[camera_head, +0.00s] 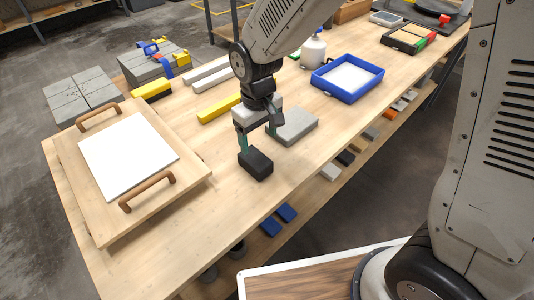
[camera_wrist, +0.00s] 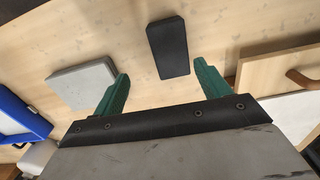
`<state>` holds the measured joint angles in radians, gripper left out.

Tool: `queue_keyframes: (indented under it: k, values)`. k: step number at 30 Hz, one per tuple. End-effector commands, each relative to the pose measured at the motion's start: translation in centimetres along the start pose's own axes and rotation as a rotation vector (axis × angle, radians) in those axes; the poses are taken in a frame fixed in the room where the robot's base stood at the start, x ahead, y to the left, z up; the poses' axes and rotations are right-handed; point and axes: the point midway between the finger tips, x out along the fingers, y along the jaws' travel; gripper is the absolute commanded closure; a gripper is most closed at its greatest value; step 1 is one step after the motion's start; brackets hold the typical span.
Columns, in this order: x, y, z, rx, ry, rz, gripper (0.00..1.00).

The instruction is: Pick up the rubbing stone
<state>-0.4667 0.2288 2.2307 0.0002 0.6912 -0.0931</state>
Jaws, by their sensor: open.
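A dark rectangular block, which looks like the rubbing stone (camera_head: 256,164), lies flat on the wooden table, left of the grey slab. It also shows in the wrist view (camera_wrist: 168,48), whole and uncovered, lengthwise ahead of the fingers. My gripper (camera_head: 258,139) points down above and just behind the stone. Its two green fingers are spread, with nothing between them. In the wrist view my gripper (camera_wrist: 162,73) has one finger to either side of the stone's line, and a gap shows between each finger and the stone.
A grey slab (camera_head: 293,126) lies close on the right. A wooden board with handles (camera_head: 190,178) and a white sheet (camera_head: 128,154) is on the left. A yellow bar (camera_head: 219,108) lies behind. A blue tray (camera_head: 347,91) stands farther right. The table in front is clear.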

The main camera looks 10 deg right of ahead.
Motion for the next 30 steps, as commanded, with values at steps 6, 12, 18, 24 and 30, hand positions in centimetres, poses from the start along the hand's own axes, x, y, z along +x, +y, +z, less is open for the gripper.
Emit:
queue_keyframes:
  k: [6,12,18,24,30]
  values:
    - [2.1,-1.6,-0.6,-0.031,0.007,0.001,0.25]
    - [4.7,-2.4,-0.2,-0.038,0.004,0.001,0.25]
    - [7.3,-2.5,-0.2,-0.037,0.007,0.001,0.25]
    - [7.8,-2.4,-0.2,-0.036,0.01,0.001,0.25]
    - [7.7,-2.3,-0.2,-0.034,0.009,0.001,0.52]
